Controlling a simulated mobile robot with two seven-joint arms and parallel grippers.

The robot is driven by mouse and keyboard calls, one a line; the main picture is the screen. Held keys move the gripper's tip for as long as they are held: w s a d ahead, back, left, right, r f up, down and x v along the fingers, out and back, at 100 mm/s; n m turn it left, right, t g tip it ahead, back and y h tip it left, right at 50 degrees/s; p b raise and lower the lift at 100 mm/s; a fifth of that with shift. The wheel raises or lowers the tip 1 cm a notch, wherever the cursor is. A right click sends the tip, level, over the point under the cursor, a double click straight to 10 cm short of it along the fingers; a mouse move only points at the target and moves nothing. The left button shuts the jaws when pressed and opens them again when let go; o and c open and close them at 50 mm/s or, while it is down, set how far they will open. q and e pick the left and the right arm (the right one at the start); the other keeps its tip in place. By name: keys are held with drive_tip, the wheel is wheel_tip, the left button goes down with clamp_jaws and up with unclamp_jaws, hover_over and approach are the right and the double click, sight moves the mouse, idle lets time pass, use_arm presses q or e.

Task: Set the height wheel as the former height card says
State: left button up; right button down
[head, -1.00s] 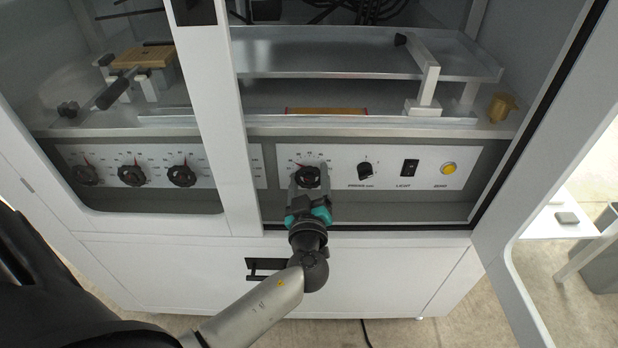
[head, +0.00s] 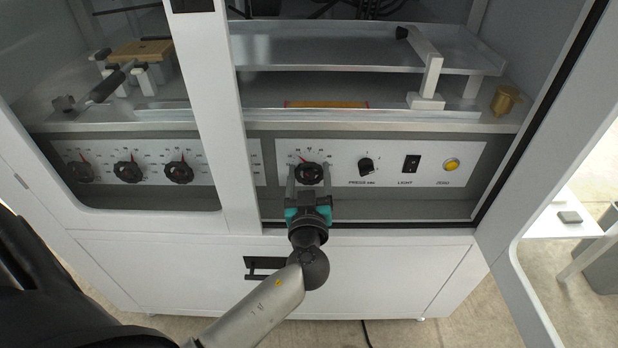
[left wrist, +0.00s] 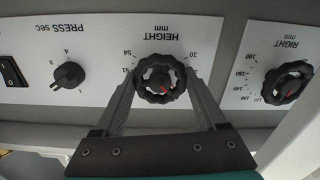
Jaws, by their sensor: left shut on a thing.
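The height wheel (head: 309,174) is a black scalloped knob on the white control panel inside the open doorway. My left gripper (head: 308,179) reaches up to it from below, one finger on each side, shut on its rim. In the left wrist view the picture is upside down. There the height wheel (left wrist: 160,80) shows between the gripper's fingers (left wrist: 160,88), under the word HEIGHT mm, with a small red mark on its face. Scale numbers 30 and 54 show there, but the exact setting cannot be read. No height card is readable in these frames. My right gripper is not in view.
To the right on the panel are the PRESS sec knob (head: 366,165), the LIGHT switch (head: 410,164) and the yellow ZERO button (head: 451,164). Several similar wheels, such as one (head: 179,172), lie left of the white post (head: 228,130). The door (head: 545,130) stands open at the right.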

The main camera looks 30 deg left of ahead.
use_arm(q)
drive_tip(key=m+b, duration=0.1)
drive_tip(key=m, duration=0.2)
drive_tip(key=shift+m, duration=2.3)
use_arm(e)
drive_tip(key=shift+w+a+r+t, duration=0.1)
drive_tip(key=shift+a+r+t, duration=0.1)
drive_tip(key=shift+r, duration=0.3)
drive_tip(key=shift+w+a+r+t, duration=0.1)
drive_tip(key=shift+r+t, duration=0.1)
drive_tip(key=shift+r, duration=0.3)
use_arm(q)
drive_tip(key=o, duration=1.3)
drive_tip(key=shift+s+d+f, duration=0.1)
drive_tip(key=shift+s+d, duration=0.25)
drive_tip(key=shift+s, duration=0.1)
drive_tip(key=v, duration=1.4)
drive_tip(key=shift+d, duration=0.1)
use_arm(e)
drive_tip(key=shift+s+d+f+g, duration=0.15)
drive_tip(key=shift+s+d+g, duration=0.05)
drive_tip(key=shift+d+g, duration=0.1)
